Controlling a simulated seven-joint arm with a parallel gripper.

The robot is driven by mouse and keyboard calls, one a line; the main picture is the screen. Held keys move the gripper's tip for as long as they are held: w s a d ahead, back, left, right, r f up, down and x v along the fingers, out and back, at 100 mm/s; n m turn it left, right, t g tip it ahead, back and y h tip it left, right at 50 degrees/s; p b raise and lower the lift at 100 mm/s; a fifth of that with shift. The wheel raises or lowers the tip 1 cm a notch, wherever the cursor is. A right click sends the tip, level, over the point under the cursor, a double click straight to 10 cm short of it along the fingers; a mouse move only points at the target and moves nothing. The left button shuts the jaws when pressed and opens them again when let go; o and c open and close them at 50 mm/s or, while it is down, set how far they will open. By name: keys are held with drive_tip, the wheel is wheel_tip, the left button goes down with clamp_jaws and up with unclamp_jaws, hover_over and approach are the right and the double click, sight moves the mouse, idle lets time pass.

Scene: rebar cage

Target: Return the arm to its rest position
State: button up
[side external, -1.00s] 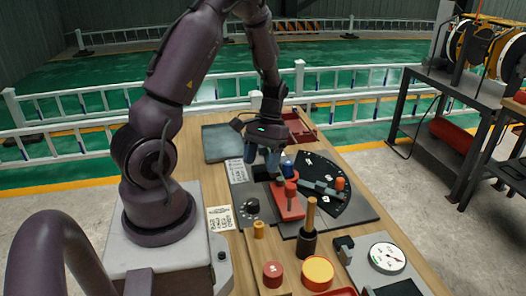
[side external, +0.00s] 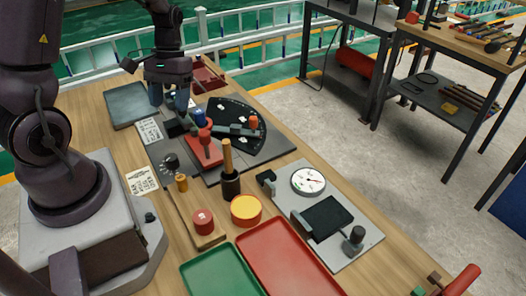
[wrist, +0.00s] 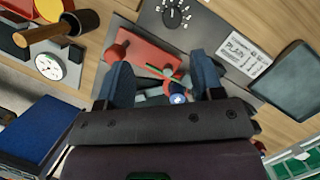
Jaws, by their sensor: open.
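My gripper (side external: 169,98) is open, its two blue fingers apart and pointing down over the back part of the dark bending fixture (side external: 222,165). No object is visibly held between the fingers. In the wrist view my gripper (wrist: 162,82) has its fingers over the fixture. A blue-topped pin (wrist: 178,98) and part of the red lever (wrist: 150,54) show between and beyond them. In the side view the red lever (side external: 208,154) lies on the fixture, and the blue pin (side external: 199,119) stands just right of the fingers. Whether the fingers touch anything cannot be told.
A dial gauge (side external: 308,180), a yellow-topped tin (side external: 245,209), a red tray (side external: 285,262) and a green tray (side external: 222,274) are nearer. A grey tray (side external: 128,106) lies at the back left.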

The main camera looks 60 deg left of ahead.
drive_tip(key=s+d+r+m+t+y, duration=0.2)
drive_tip(key=d+r+m+t, duration=0.5)
drive_tip(key=d+r, duration=0.9)
drive_tip(key=shift+s+d+r+m+t+y, duration=0.15)
drive_tip(key=shift+s+r+m+t+y, duration=0.15)
drive_tip(key=shift+s+r+t, duration=0.55)
